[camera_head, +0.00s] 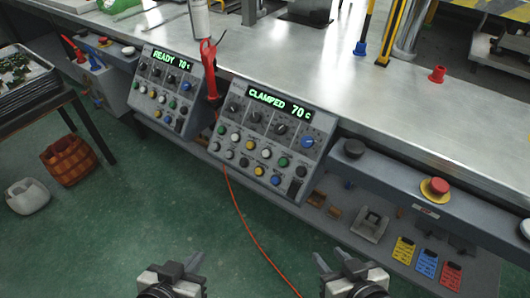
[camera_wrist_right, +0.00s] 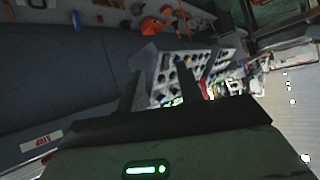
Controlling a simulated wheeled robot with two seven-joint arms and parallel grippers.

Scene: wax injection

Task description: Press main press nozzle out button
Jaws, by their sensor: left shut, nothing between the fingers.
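A grey control panel (camera_head: 262,138) with a green display reading "CLAMPED 70" is in the middle of the head view. It has black knobs, a blue knob (camera_head: 307,142) and rows of white, yellow, green and blue buttons. Its small labels are unreadable, so I cannot tell which is the nozzle out button. A second panel (camera_head: 167,88) reading "READY 70" stands to its left. My left gripper (camera_head: 194,261) is shut and empty, below the panels. My right gripper (camera_head: 330,259) is open and empty, below the right panel. In the right wrist view, panel buttons (camera_wrist_right: 172,75) show between its fingers.
A metal bench top (camera_head: 390,115) runs behind the panels. A red-handled tool (camera_head: 209,72) hangs between the panels, with an orange cable (camera_head: 235,205) below. A red emergency button (camera_head: 435,188) is at the right. The green floor (camera_head: 130,215) before the panels is mostly clear.

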